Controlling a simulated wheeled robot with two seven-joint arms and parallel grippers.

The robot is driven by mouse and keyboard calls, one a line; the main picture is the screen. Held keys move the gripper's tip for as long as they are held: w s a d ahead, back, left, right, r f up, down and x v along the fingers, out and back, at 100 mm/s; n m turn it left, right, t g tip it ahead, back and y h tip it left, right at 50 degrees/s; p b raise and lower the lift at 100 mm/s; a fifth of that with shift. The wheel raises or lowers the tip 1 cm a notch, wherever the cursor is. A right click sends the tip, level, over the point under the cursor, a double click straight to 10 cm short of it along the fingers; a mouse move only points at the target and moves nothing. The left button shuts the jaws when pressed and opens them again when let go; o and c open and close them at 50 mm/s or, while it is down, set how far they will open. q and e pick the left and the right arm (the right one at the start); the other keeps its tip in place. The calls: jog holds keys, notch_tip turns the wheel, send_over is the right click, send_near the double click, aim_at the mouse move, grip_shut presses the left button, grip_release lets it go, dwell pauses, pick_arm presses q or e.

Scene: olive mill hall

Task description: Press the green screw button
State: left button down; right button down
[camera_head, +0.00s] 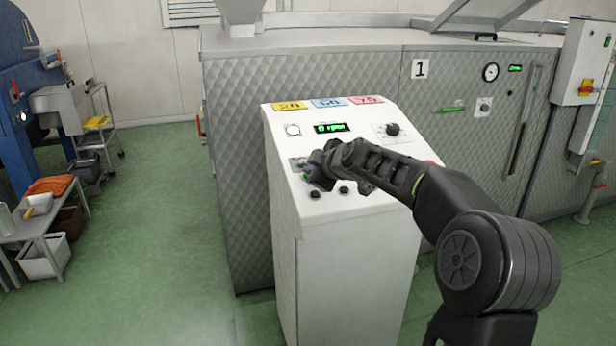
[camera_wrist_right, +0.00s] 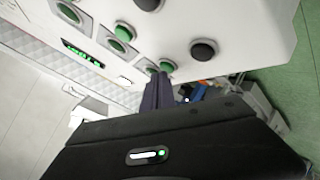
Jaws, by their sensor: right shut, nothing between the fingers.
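The white control console (camera_head: 340,245) stands in front of me with its sloped button panel facing up. My right gripper (camera_head: 312,172) is over the left part of the panel, near its lower edge, and hides some buttons there. A bit of green (camera_head: 306,179) shows beside the fingertips. In the right wrist view the fingers (camera_wrist_right: 159,78) are shut and empty, with their tips at a green button (camera_wrist_right: 166,66); I cannot tell whether they touch it. Other green buttons (camera_wrist_right: 124,32) sit further along the panel. Which one is the screw button is not readable. My left gripper is not in view.
Black knobs (camera_head: 344,190) sit on the panel near the gripper, and a green-lit display (camera_head: 331,127) is above. A large quilted-metal machine (camera_head: 235,190) stands behind the console. A low table (camera_head: 35,225) is at the left; the green floor between is clear.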

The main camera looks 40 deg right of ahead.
jog(key=shift+f+b, duration=0.25)
jog(key=shift+b, duration=0.05)
jog(key=shift+r, duration=0.15)
dwell(0.5)
jog(key=shift+s+r+p, duration=0.2)
jog(key=shift+r+p, duration=0.1)
jog(key=shift+r, duration=0.35)
jog(key=r, duration=0.1)
jog(key=s+r+p, duration=0.1)
jog(key=r, duration=0.1)
jog(key=r+p, duration=0.1)
jog(key=shift+s+a+r, duration=0.15)
jog(key=shift+a+r, duration=0.15)
jog(key=shift+r, duration=0.1)
jog(key=shift+f, duration=0.1)
dwell(0.7)
